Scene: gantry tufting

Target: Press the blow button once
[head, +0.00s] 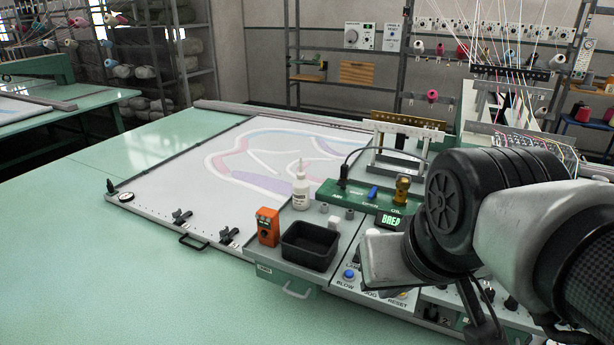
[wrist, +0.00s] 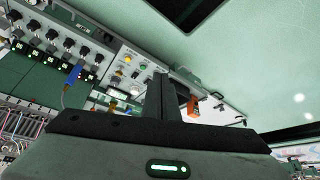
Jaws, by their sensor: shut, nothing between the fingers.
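The blow button (head: 349,274) is a small blue cap on the sloped front control panel, with the word BLOW printed below it. It is uncovered in the head view. I cannot pick it out with certainty in the wrist view, where the small button panel (wrist: 128,62) shows just left of the fingers. My gripper (wrist: 160,84) is shut and empty, its dark fingers together in front of that panel. In the head view my arm comes in from the right and covers part of the panel; I cannot make out the fingertips there. No contact with the button shows.
A black bin (head: 309,246), an orange device (head: 268,227) and a white bottle (head: 300,188) stand left of and behind the button. A green unit with a lit display (head: 391,219) stands behind the panel. The knob rows (wrist: 60,40) lie at left in the wrist view. The green table (head: 150,290) is clear.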

